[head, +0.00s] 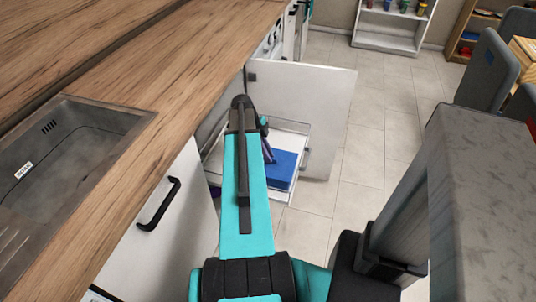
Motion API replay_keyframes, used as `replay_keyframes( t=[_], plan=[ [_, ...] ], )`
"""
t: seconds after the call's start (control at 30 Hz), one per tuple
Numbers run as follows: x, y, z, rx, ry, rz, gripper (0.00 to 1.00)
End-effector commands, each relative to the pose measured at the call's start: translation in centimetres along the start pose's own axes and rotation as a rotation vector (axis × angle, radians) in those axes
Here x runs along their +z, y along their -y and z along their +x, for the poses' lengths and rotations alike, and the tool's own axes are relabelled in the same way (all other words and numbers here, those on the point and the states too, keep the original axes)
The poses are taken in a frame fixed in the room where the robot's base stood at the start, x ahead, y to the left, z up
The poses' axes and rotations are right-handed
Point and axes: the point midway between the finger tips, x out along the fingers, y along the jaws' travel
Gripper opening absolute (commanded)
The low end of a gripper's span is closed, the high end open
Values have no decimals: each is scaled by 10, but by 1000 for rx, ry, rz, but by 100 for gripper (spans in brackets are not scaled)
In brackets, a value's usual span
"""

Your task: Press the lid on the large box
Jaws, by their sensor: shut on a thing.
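A blue rectangular piece (283,169), which looks like the lid, shows flat side up in the white pulled-out drawer (291,128) of the low cabinet. I cannot make out a separate large box under it, so I cannot tell how the two sit together. My gripper (268,152) is at the left edge of the blue piece, pointing down, and is shut on it. My teal arm hides much of the gripper and the left part of the drawer.
A white cabinet door (312,110) stands open behind the drawer. The wooden counter (150,110) with a sink (70,150) runs along the left. Tiled floor (375,135) is clear to the right. Dark chairs (487,70) and a white shelf (392,28) stand farther back.

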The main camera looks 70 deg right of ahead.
Motion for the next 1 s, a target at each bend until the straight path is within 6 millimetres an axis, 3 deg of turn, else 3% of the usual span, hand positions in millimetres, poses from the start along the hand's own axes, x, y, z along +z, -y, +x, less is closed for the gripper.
replay_keyframes(
  t=[0.23, 0.27, 0.37, 0.6, 0.7, 1.0],
  plan=[
    [0, 0, 0, 0, 0, 0, 0],
    [0, 0, 0, 0, 0, 0, 13],
    [0, 0, 0, 0, 0, 0, 30],
    [0, 0, 0, 0, 0, 0, 35],
    [0, 0, 0, 0, 0, 0, 52],
    [0, 0, 0, 0, 0, 0, 52]
  ],
)
